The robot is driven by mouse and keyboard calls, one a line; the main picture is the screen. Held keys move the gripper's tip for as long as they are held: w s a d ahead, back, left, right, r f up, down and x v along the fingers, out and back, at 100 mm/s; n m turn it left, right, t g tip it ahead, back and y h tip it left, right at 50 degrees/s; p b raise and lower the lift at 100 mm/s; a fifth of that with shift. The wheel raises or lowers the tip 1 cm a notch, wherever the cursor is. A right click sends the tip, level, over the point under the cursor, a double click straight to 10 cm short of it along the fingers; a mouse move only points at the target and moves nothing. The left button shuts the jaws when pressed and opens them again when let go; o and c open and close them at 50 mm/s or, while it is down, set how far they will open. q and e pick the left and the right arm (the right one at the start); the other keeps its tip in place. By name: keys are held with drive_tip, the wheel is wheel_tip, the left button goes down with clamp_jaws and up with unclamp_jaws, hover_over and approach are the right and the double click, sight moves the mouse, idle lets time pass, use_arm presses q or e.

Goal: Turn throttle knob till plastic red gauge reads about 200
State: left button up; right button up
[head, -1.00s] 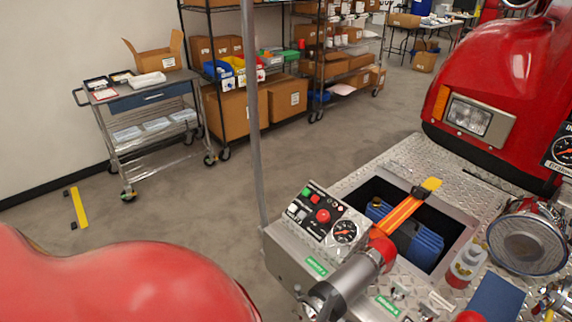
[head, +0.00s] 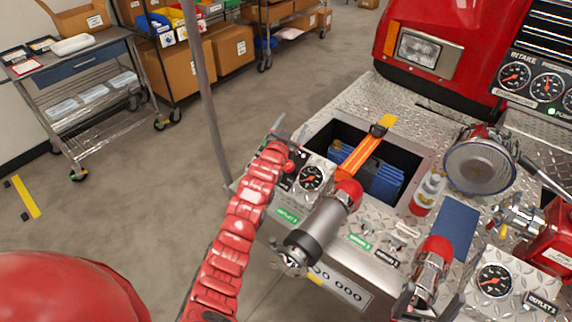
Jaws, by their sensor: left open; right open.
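A small control panel (head: 316,163) stands at the left edge of the metal deck. It carries a round dial gauge (head: 311,178) with a black face; its reading is too small to tell. A red knob (head: 290,166) sits just left of this gauge, partly hidden by my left arm. My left gripper (head: 288,130) is open at the panel's far left side, beyond the knob. Whether it touches the panel is unclear. My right gripper (head: 429,302) is open at the bottom edge, near a red and chrome fitting (head: 431,262).
A grey nozzle (head: 318,228) with a red end lies right of my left arm. Behind it is a recess with blue items (head: 378,178). An intake gauge panel (head: 540,82) and an outlet gauge (head: 493,280) are at right. A grey pole (head: 205,90) rises left of the deck.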

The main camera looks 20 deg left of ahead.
use_arm(q)
drive_tip(key=s+a+r+g, duration=0.2)
drive_tip(key=s+g, duration=0.8)
drive_tip(key=g, duration=0.3)
drive_tip(key=b, duration=0.5)
approach(287, 165)
drive_tip(key=shift+g+h, duration=0.3)
drive_tip(key=shift+h, duration=0.1)
drive_tip(key=x, duration=0.2)
drive_tip(key=p+x, duration=0.1)
drive_tip(key=x, duration=0.1)
drive_tip(key=p+x, duration=0.1)
drive_tip(key=x, duration=0.2)
drive_tip(key=shift+w+a, duration=0.3)
drive_tip(key=shift+a, duration=0.1)
drive_tip(key=shift+p+x, duration=0.35)
drive_tip(key=shift+x, duration=0.8)
clamp_jaws()
drive_tip(key=shift+f, duration=0.1)
